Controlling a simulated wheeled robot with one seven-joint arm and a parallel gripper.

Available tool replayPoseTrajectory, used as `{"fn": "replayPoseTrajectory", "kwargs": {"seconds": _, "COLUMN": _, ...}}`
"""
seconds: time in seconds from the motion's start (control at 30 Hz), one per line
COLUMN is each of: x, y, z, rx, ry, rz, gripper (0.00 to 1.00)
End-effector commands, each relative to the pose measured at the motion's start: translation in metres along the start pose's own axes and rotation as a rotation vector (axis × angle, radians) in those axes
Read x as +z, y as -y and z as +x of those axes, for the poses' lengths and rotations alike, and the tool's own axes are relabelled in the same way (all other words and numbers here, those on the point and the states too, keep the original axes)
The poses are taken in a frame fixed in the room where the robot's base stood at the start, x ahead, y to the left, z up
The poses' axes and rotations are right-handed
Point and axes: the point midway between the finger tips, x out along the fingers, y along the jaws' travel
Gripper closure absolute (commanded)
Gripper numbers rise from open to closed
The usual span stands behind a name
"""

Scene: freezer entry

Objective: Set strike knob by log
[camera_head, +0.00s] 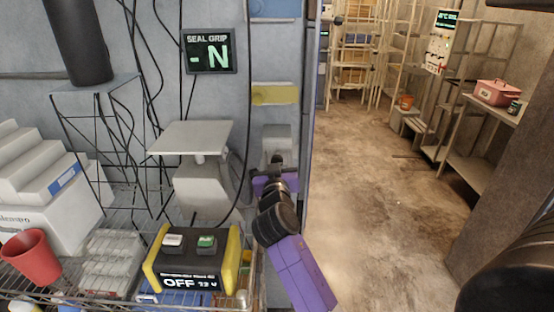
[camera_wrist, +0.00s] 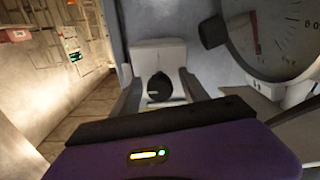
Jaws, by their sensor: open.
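A grey strike block (camera_head: 276,137) is fixed to the narrow wall panel. In the wrist view it is a pale block with a round black knob (camera_wrist: 160,87) on its front. My gripper (camera_head: 275,170) is in front of it in the head view, hiding the knob there. In the wrist view my gripper (camera_wrist: 160,95) is open, with one finger on each side of the knob. I cannot tell whether the fingers touch it. I cannot pick out a log for certain. A dark display (camera_head: 209,51) reads "SEAL GRIP" and "- N".
A round dial gauge (camera_wrist: 275,35) fills the wrist view's upper right, close to my gripper. A yellow-sided black box (camera_head: 192,262) reading "OFF", a red cup (camera_head: 30,256) and white cartons are at left. The floor (camera_head: 390,180) at right is largely clear.

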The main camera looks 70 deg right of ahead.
Motion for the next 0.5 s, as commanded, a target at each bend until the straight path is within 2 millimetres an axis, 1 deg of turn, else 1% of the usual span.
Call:
{"fn": "replayPoseTrajectory", "kwargs": {"seconds": 0.07, "x": 0.0002, "y": 0.0000, "z": -0.0002, "rx": 0.000, "ry": 0.000, "rz": 0.000, "gripper": 0.48}}
{"fn": "replayPoseTrajectory", "kwargs": {"seconds": 0.1, "x": 0.0002, "y": 0.0000, "z": -0.0002, "rx": 0.000, "ry": 0.000, "rz": 0.000, "gripper": 0.52}}
{"fn": "replayPoseTrajectory", "kwargs": {"seconds": 0.17, "x": 0.0003, "y": 0.0000, "z": -0.0003, "rx": 0.000, "ry": 0.000, "rz": 0.000, "gripper": 0.63}}
{"fn": "replayPoseTrajectory", "kwargs": {"seconds": 0.2, "x": 0.0003, "y": 0.0000, "z": -0.0003, "rx": 0.000, "ry": 0.000, "rz": 0.000, "gripper": 0.71}}
{"fn": "replayPoseTrajectory", "kwargs": {"seconds": 0.33, "x": 0.0003, "y": 0.0000, "z": -0.0004, "rx": 0.000, "ry": 0.000, "rz": 0.000, "gripper": 0.97}}
{"fn": "replayPoseTrajectory", "kwargs": {"seconds": 0.37, "x": 0.0003, "y": 0.0000, "z": -0.0004, "rx": 0.000, "ry": 0.000, "rz": 0.000, "gripper": 1.00}}
{"fn": "replayPoseTrajectory", "kwargs": {"seconds": 0.5, "x": 0.0006, "y": 0.0001, "z": -0.0005, "rx": 0.000, "ry": 0.000, "rz": 0.002, "gripper": 1.00}}
